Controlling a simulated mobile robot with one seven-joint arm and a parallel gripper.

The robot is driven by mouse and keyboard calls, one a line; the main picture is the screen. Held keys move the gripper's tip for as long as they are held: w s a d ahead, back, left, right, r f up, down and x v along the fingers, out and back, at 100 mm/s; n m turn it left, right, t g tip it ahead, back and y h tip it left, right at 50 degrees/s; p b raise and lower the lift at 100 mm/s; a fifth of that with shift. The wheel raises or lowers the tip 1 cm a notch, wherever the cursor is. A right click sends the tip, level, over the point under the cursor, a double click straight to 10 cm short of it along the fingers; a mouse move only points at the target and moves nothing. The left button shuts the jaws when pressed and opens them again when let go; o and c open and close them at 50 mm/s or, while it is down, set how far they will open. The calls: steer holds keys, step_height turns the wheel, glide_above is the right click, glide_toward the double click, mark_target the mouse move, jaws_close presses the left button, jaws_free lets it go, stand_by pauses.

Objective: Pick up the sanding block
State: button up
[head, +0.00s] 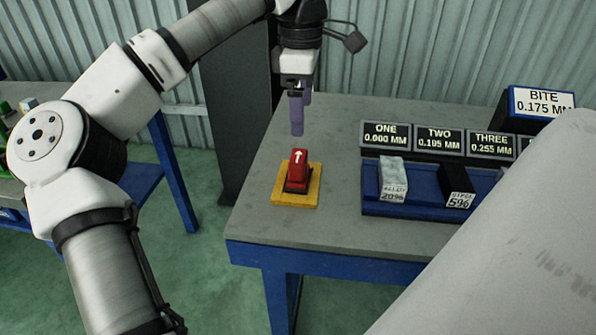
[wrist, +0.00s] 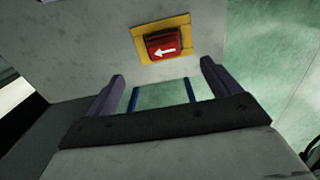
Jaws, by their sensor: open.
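A red block with a white arrow on top (head: 299,168), which I take to be the sanding block, sits on a yellow pad (head: 280,197) at the left part of the grey table. A dark base shows around its lower part. The red block also shows in the wrist view (wrist: 164,45), beyond and between the two fingers. My gripper (head: 297,132) is above the far side of the block, pointing down, apart from it and empty. In the wrist view the purple fingers of my gripper (wrist: 163,72) are spread wide.
A blue tray (head: 420,210) holds a silver block (head: 392,180) and a black block (head: 457,190), right of the pad. Signs ONE (head: 387,136), TWO (head: 438,140) and THREE (head: 490,145) stand behind it. A BITE display (head: 540,103) stands at back right. The table around the pad is clear.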

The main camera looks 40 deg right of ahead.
mark_target(298, 156)
step_height(298, 156, down, 8)
steer(key=shift+w+a+f+b, duration=0.1)
steer(key=shift+f+b, duration=0.15)
steer(key=shift+b, duration=0.15)
steer(key=f, duration=0.5)
steer(key=shift+a+f, duration=0.1)
steer(key=shift+a, duration=0.2)
steer(key=c, duration=1.2)
